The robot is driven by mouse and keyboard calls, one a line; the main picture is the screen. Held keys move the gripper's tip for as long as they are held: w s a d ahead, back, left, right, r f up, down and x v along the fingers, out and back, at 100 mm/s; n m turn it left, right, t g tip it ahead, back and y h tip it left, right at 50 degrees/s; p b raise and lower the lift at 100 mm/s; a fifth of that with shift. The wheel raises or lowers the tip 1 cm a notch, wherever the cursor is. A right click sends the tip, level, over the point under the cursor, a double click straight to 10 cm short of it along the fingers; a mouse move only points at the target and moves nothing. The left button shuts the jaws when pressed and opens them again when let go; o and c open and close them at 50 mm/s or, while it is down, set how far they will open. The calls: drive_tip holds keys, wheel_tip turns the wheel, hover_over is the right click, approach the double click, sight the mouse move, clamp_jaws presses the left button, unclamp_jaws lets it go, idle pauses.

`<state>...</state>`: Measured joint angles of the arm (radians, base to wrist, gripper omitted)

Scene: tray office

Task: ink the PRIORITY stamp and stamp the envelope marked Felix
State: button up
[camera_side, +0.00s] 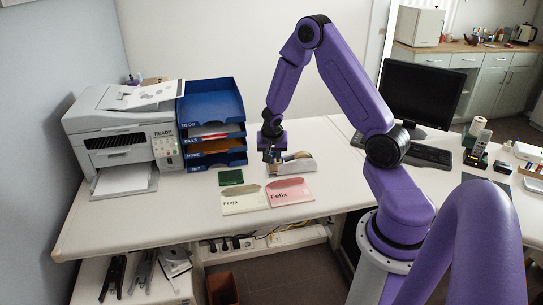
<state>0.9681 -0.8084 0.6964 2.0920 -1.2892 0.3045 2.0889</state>
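The pink envelope (290,197), whose name looks like Felix, lies flat near the desk's front edge. A pale envelope (243,203) with another name, hard to read, lies to its left. A small dark green pad (231,177), which looks like an ink pad, lies behind the pale envelope. My gripper (271,158) points down behind the envelopes, to the right of the pad. A small tan and dark shape shows at its fingertips, too small to tell whether it is a stamp in the grip. I cannot make out which stamp is the PRIORITY one.
Blue stacked trays (213,104) and a printer (122,130) stand at the left. A monitor (421,94), keyboard (427,154) and several small items stand at the right. The desk's front left is clear.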

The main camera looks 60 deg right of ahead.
drive_tip(key=c, duration=0.3)
drive_tip(key=w+f, duration=0.2)
drive_tip(key=w, duration=0.7)
drive_tip(key=w+f, duration=0.2)
drive_tip(key=w, duration=0.8)
drive_tip(key=shift+f, duration=3.15)
